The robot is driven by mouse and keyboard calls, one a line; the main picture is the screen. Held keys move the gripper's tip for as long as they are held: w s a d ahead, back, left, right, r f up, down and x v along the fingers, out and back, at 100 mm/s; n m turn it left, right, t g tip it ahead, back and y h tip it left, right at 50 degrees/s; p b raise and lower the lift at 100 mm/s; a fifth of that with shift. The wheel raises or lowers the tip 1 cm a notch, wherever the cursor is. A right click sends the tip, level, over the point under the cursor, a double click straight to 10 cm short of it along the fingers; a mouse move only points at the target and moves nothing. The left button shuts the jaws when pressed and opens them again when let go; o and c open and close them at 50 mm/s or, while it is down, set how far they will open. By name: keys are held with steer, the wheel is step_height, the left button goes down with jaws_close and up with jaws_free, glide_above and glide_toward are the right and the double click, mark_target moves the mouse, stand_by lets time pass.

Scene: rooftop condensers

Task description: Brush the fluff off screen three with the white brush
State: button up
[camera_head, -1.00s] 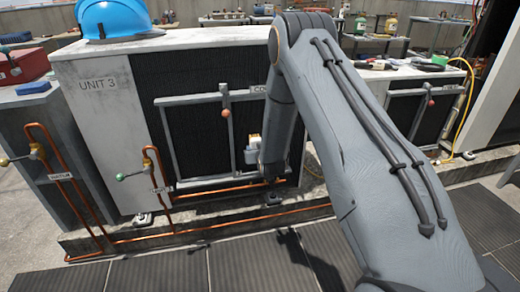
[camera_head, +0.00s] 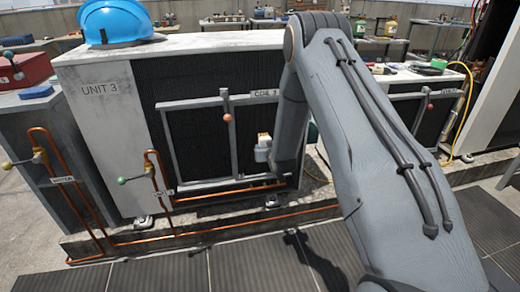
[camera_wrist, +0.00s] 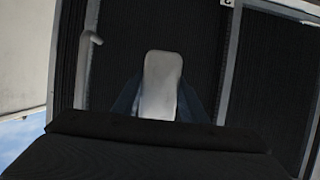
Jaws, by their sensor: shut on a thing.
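Screen three is the dark coil face (camera_head: 197,137) on the front of the condenser marked UNIT 3, behind a grey frame with a COIL 3 label (camera_head: 264,93). It fills much of the wrist view as dark fins (camera_wrist: 120,65). My gripper (camera_wrist: 160,104) is shut on the white brush (camera_wrist: 162,78), whose pale rounded body points toward the screen. In the head view, a small white part of the brush (camera_head: 262,150) shows left of my forearm, near the screen's lower right. Whether its bristles touch the screen is hidden. I cannot make out any fluff.
A blue hard hat (camera_head: 115,22) sits on top of the unit. Copper pipes (camera_head: 240,229) run along its foot, with a green-knobbed valve (camera_head: 122,179) at lower left. A red knob (camera_head: 227,117) is on the frame's upright. A second framed coil stands at right.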

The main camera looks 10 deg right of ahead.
steer(key=d, duration=0.4)
steer(key=shift+d+r, duration=0.1)
steer(key=shift+d, duration=0.15)
stand_by(0.3)
steer(key=s+p, duration=0.3)
steer(key=s, duration=0.3)
stand_by(0.5)
steer(key=shift+s+p, duration=1)
steer(key=shift+s, duration=0.5)
